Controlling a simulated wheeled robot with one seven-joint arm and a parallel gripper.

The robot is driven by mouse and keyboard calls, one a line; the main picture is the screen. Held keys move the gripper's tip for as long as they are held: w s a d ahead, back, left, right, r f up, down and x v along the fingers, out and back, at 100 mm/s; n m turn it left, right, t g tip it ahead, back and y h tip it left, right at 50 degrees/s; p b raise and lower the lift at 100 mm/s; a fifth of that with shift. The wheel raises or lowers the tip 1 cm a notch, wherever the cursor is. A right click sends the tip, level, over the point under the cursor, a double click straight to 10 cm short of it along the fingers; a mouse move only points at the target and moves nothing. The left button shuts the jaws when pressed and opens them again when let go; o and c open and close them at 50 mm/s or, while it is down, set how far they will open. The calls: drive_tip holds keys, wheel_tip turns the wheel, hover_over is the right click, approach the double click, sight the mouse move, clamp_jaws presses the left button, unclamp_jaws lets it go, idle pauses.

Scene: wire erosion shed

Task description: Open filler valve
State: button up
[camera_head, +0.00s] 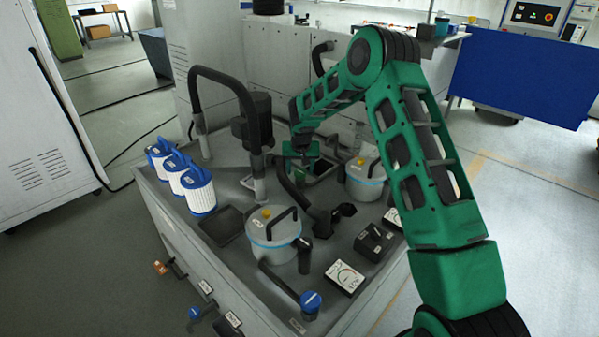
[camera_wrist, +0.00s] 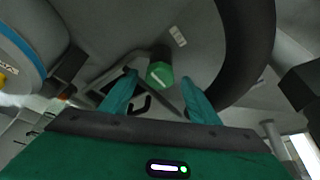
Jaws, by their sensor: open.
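A green hexagonal knob (camera_wrist: 160,74) with a pale line across its face shows in the wrist view. It appears between and beyond the fingertips of my gripper (camera_wrist: 158,80). I cannot read a label that marks it as the filler valve. My gripper is open, with one finger on each side of the knob in the picture; contact is not visible. In the head view my gripper (camera_head: 301,152) points down over the back of the grey tank unit, behind the pipes, and the knob cannot be told apart from it there.
A thick black hose (camera_wrist: 254,45) curves close to the right of the fingers. Two lidded canisters (camera_head: 273,240) (camera_head: 365,180), white filter cartridges (camera_head: 184,180), a black bent pipe (camera_head: 228,85) and a blue-capped valve (camera_head: 310,301) crowd the unit's top.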

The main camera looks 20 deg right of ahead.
drive_tip(key=shift+w+d+f, duration=0.1)
drive_tip(key=shift+w+f, duration=0.1)
drive_tip(key=shift+f, duration=0.2)
drive_tip(key=c, duration=1.1)
drive_tip(key=shift+o, duration=0.2)
drive_tip(key=shift+n, duration=0.3)
drive_tip(key=n, duration=0.2)
drive_tip(key=n+y, duration=0.2)
drive_tip(key=n, duration=0.1)
drive_tip(key=shift+d+n, duration=0.3)
drive_tip(key=shift+d, duration=0.05)
drive_tip(key=n, duration=0.2)
drive_tip(key=n+y, duration=0.1)
drive_tip(key=n, duration=0.1)
drive_tip(key=n+g+y, duration=0.1)
drive_tip(key=n, duration=0.1)
drive_tip(key=shift+w+d+n, duration=0.1)
drive_tip(key=shift+d+n, duration=0.15)
drive_tip(key=shift+n, duration=0.05)
drive_tip(key=shift+y, duration=0.3)
